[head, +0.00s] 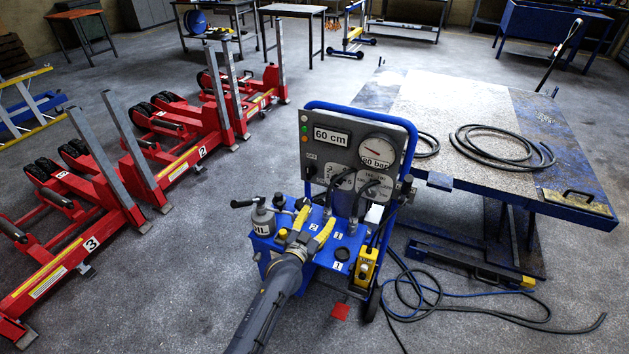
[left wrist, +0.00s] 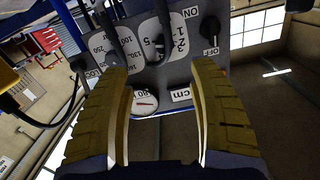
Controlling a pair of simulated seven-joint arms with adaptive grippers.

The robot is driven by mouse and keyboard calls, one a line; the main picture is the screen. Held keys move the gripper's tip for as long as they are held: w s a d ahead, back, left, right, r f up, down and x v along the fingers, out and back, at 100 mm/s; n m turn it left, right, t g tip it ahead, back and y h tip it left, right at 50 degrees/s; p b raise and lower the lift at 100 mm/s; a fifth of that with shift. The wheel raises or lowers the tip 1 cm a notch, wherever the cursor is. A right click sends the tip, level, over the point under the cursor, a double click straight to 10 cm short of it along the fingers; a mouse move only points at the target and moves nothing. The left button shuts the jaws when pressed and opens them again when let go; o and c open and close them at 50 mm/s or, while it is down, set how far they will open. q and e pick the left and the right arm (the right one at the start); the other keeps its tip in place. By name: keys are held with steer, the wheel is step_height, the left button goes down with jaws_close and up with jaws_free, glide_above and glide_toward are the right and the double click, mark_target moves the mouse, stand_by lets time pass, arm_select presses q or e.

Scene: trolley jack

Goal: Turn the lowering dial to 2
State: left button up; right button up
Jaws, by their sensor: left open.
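A blue trolley unit carries a grey control panel (head: 318,157) with a pressure gauge, a "60 cm" display and two white dial plates. In the upside-down left wrist view, the plate with small numbers including 1 and 2 (left wrist: 179,32), apparently the lowering dial, lies beyond the fingers. A hose or lever partly covers it, so its setting cannot be read. A second plate (left wrist: 129,45) with larger numbers such as 100 and 150 is beside it. My left gripper (head: 314,224) is open and empty, its yellow fingers in front of the panel, apart from the dials. My right gripper is out of view.
An oil can (head: 262,220) stands on the trolley's left side. A yellow box (head: 366,267) hangs at its right. Hoses (head: 430,300) lie on the floor. A lift table (head: 430,105) with coiled hoses stands behind right; red numbered jacks (head: 130,170) stand left.

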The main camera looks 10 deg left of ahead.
arm_select(q)
steer(key=r, duration=0.2)
glide_toward(336, 183)
steer(key=x, duration=0.8)
steer(key=shift+w+r, duration=0.1)
steer(key=shift+w, duration=0.2)
steer(key=shift+w+d, duration=0.25)
steer(key=shift+w, duration=0.3)
steer(key=shift+w+d, duration=0.1)
steer(key=shift+w, duration=0.5)
steer(key=shift+o, duration=0.2)
steer(key=shift+w, duration=0.1)
steer(key=c, duration=1.3)
